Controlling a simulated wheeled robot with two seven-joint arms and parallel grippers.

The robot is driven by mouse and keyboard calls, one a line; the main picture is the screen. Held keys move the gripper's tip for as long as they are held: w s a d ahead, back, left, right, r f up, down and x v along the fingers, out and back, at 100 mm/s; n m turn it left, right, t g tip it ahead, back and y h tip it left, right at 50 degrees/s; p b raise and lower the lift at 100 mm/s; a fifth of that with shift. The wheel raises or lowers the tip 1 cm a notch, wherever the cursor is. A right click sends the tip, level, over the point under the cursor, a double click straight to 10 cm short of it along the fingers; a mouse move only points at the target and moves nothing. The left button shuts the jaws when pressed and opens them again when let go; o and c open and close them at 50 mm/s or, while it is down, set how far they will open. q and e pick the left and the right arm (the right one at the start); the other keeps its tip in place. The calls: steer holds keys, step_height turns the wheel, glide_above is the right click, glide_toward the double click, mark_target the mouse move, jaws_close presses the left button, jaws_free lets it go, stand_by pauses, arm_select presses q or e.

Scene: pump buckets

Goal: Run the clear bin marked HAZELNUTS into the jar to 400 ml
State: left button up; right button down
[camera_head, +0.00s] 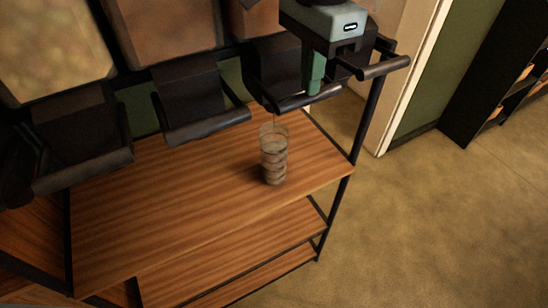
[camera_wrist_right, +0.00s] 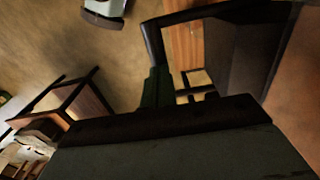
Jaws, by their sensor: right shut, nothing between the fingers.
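A clear jar (camera_head: 273,160) with darker bands stands on the wooden shelf below the third dispenser; its fill level and marks cannot be read. A thin pale line above its mouth may be a falling stream. The third dispenser's dark lever bar (camera_head: 306,100) hangs above and right of the jar. My right gripper (camera_head: 315,82) is shut and empty, its green fingertips at this bar, apparently touching it. In the right wrist view, the dark green fingers (camera_wrist_right: 156,88) are beside the bar (camera_wrist_right: 154,42). The bin above this dispenser (camera_head: 255,18) is mostly cut off. No HAZELNUTS label is readable. My left gripper is not in view.
Other dispensers with lever bars hang to the left, under a brown bin (camera_head: 180,30) and a pale yellowish bin (camera_head: 52,45). The wooden shelf (camera_head: 170,215) is clear around the jar. A black post (camera_head: 364,125) stands at the rack's right edge, with open floor beyond.

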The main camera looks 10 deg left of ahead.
steer(key=shift+f, duration=0.1)
steer(key=shift+f+b, duration=0.35)
steer(key=shift+f+b, duration=0.3)
steer(key=shift+f, duration=0.2)
steer(key=shift+w+f, duration=0.1)
steer(key=shift+f, duration=0.2)
stand_by(0.3)
steer(key=shift+f+b, duration=0.2)
steer(key=shift+b, duration=0.2)
stand_by(2.1)
